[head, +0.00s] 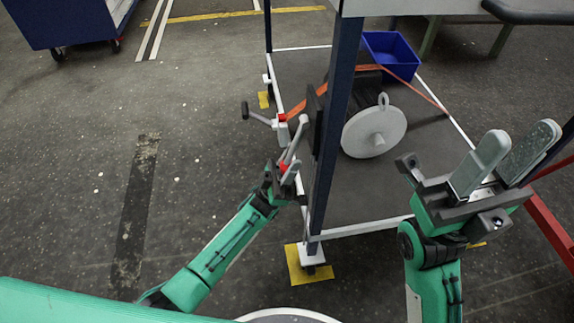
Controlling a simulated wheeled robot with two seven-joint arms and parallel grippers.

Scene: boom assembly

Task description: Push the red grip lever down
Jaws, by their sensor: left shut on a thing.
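A red lever (284,168) shows between the grey fingers of my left gripper (295,150), beside the dark blue post (336,110). My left gripper is shut on this red piece, and its fingers hide much of it. A second small red part (282,117) sits just above, next to a grey crank handle (260,118) with a dark knob. My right gripper (518,142) is raised at the right with its two grey fingers apart and nothing between them.
A wheeled cart (435,165) with a dark deck carries a light grey disc (374,133), an orange strap (430,95) and a blue bin (391,52). The blue post stands close to the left gripper. The floor (90,190) at the left is clear.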

